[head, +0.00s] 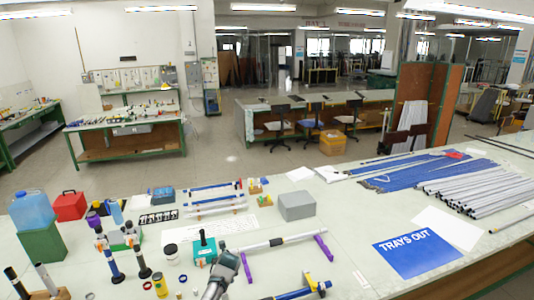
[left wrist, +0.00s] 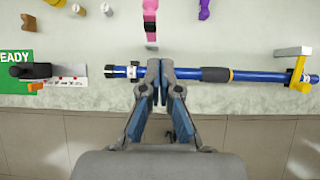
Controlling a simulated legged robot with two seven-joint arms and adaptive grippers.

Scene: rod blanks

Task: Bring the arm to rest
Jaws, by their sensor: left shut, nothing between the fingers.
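My left gripper (head: 230,258) comes in from the bottom of the head view, over the front of the worktable (head: 340,200). In the left wrist view its two fingertips (left wrist: 160,68) are together with nothing held between them. A blue rod (left wrist: 255,76) with a black sleeve and a yellow band lies beyond the fingertips, crossing behind them in the picture; the gap to it is unclear. The rod's right end is at a yellow bracket (left wrist: 298,72). The rod (head: 300,293) also shows at the bottom of the head view. My right gripper is not in view.
A silver rod (head: 285,240) lies near purple supports (head: 324,246) beyond the gripper. A teal box (head: 204,248), a grey box (head: 296,206) and upright dark-handled tools (head: 113,264) stand around. A blue "TRAYS OUT" sheet (head: 415,254) lies at right. A green "READY" card (left wrist: 15,58) is at left.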

